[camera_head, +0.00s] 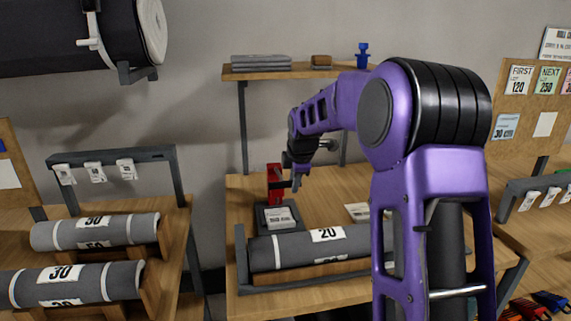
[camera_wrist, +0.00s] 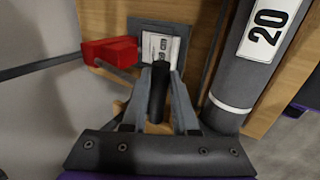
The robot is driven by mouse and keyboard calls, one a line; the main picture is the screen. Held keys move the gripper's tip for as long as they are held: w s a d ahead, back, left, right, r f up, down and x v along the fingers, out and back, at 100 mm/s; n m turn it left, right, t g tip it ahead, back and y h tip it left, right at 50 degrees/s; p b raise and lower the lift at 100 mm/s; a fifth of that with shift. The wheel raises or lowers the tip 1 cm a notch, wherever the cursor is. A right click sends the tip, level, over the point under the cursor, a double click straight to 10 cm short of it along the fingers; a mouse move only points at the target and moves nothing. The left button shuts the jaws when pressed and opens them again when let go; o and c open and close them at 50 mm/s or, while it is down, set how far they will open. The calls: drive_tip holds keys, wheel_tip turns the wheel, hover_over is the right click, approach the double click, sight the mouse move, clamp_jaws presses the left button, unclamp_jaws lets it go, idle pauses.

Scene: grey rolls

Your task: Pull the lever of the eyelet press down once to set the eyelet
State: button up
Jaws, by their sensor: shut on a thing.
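The eyelet press has a red body (camera_head: 274,182) standing at the back of a dark base on the middle bench. The red body also shows in the wrist view (camera_wrist: 108,51), left of my fingers. A white printed card (camera_head: 279,217) lies on the base. It shows in the wrist view (camera_wrist: 160,48) beyond my fingertips. My gripper (camera_wrist: 158,82) is shut on the dark lever handle (camera_wrist: 158,98), which sits between its two grey fingers. In the head view my gripper (camera_head: 293,180) is beside the red body, and the lever is hard to make out there. The eyelet cannot be seen.
A grey roll marked 20 (camera_head: 320,248) lies in a dark-ended cradle just in front of the press. A wall shelf (camera_head: 290,73) with folded grey cloth is above. More rolls marked 30 (camera_head: 95,232) lie on the left bench. Bare bench (camera_head: 335,190) shows right of the press.

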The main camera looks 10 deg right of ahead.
drive_tip(key=shift+s+f+b, duration=0.15)
drive_tip(key=shift+f+b, duration=0.15)
drive_tip(key=shift+f, duration=0.5)
drive_tip(key=shift+f+b, duration=0.5)
drive_tip(key=shift+f, duration=0.35)
